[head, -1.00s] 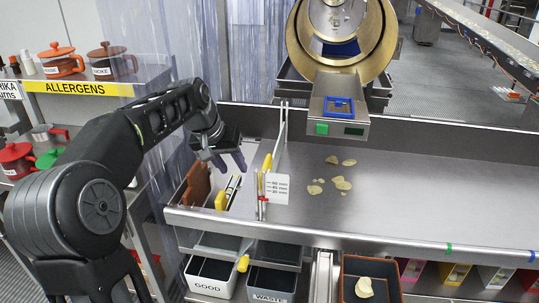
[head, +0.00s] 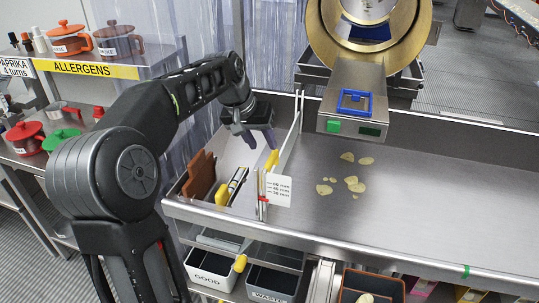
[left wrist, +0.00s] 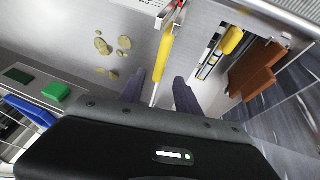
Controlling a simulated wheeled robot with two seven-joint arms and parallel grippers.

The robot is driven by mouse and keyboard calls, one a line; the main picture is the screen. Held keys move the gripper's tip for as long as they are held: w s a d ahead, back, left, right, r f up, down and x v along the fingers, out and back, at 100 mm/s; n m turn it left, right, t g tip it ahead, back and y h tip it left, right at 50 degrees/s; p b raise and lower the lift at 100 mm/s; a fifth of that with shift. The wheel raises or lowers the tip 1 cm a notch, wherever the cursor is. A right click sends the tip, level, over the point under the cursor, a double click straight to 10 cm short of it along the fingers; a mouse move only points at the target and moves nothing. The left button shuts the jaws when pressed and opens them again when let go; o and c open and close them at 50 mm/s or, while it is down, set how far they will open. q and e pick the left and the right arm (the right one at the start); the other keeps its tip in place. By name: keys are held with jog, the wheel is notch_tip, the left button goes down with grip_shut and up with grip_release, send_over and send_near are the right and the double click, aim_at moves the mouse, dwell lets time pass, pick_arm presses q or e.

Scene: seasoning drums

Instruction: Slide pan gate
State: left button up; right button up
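The pan gate (head: 287,142) is a thin upright metal plate across the steel pan (head: 400,190), with a yellow handle (head: 271,161) on its edge. In the left wrist view the yellow handle (left wrist: 166,48) lies just beyond the fingertips. My left gripper (head: 261,145) is open above the gate beside the handle. In the left wrist view its two dark fingers (left wrist: 158,78) are apart, one on each side of the gate's line. Whether they touch it I cannot tell. My right gripper is not in view.
Several chips (head: 351,182) lie on the pan right of the gate. A white scale card (head: 278,189) stands at the front. Brown boards (head: 199,177) and a yellow-handled tool (head: 232,187) lie left. GOOD (head: 209,272) and WASTE (head: 272,284) bins sit below. The drum chute (head: 354,95) overhangs the back.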

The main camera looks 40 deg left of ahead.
aim_at(270, 158)
pick_arm(q)
jog(key=p+x, duration=0.1)
jog(key=x, duration=0.6)
jog(key=shift+a, duration=0.1)
jog(key=shift+s, duration=0.1)
grip_shut()
jog(key=shift+r, duration=0.1)
dwell(1.1)
